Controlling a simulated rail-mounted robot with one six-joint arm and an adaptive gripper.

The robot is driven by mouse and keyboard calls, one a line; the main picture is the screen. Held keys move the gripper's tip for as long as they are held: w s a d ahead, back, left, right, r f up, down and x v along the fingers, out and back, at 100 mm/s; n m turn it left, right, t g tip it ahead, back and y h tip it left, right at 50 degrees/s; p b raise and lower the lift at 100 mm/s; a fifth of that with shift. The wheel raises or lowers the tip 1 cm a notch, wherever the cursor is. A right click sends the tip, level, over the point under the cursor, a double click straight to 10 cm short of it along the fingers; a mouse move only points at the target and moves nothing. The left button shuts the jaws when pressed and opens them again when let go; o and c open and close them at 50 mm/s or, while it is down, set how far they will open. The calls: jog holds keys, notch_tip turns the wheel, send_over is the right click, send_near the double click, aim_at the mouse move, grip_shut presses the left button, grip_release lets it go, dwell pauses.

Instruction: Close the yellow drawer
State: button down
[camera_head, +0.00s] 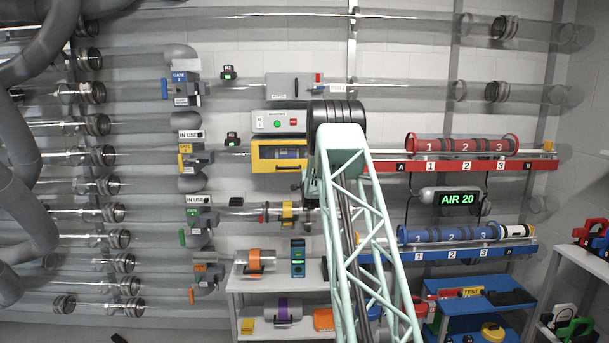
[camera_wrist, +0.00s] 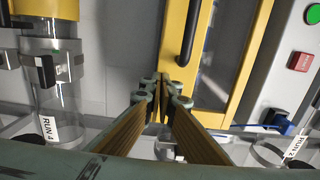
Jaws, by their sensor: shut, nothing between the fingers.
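The yellow drawer (camera_head: 262,165) is in the upper middle of the head view, under a grey unit with a green and a red button. Its yellow frame surrounds a see-through part, with a bluish cylinder visible inside. In the wrist view, the yellow drawer (camera_wrist: 176,40) stands just beyond my fingers, with a black bar handle (camera_wrist: 190,32). My gripper (camera_wrist: 163,92) is shut and empty, its fingertips close to the yellow front below the handle end. I cannot tell whether they touch. In the head view my arm hides the drawer's right side and most of the gripper.
The grey control unit (camera_head: 279,123) sits above the drawer. A clear tube with a yellow collar (camera_wrist: 55,70) is at the left in the wrist view. A red rack (camera_head: 460,165) and a blue rack (camera_head: 460,250) are to the right. A shelf (camera_head: 280,280) stands below.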

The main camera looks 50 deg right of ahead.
jog(key=shift+r, duration=0.35)
jog(key=shift+f, duration=0.1)
jog(key=v, duration=1.4)
jog(key=shift+f+b, duration=0.2)
jog(key=shift+b, duration=0.25)
dwell(0.6)
